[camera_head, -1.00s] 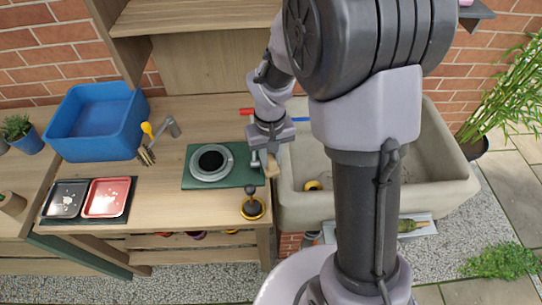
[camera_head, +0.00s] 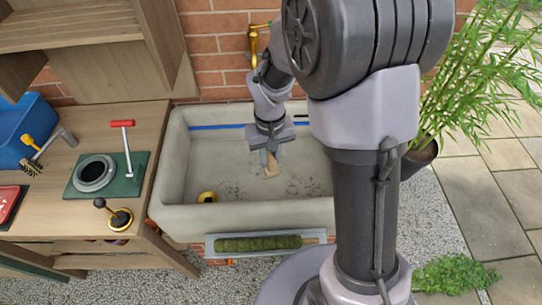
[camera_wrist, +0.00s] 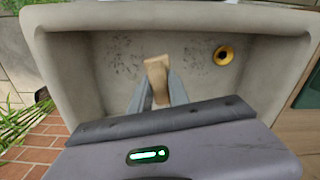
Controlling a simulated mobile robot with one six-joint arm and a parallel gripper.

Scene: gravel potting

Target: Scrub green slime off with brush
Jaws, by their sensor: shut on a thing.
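My gripper (camera_head: 268,158) is shut on a pale wooden piece (camera_head: 272,170), which I take as the brush; I make out no bristles. In the wrist view the piece (camera_wrist: 157,78) sticks out between the two grey fingers. The gripper hangs inside the grey stone sink (camera_head: 172,160), over its middle. I cannot tell whether the piece touches the basin. Dark smudges and specks (camera_head: 232,188) lie on the basin floor on both sides of the piece, and they show in the wrist view (camera_wrist: 196,58). They look dark grey rather than clearly green.
A yellow ring with a dark centre (camera_head: 208,197) sits at the basin's front left. A tray (camera_head: 215,254) with a long green roll (camera_head: 258,243) is in front of the sink. The wooden counter (camera_head: 110,135) at left holds a green board (camera_head: 130,180) with a red-handled lever (camera_head: 123,124).

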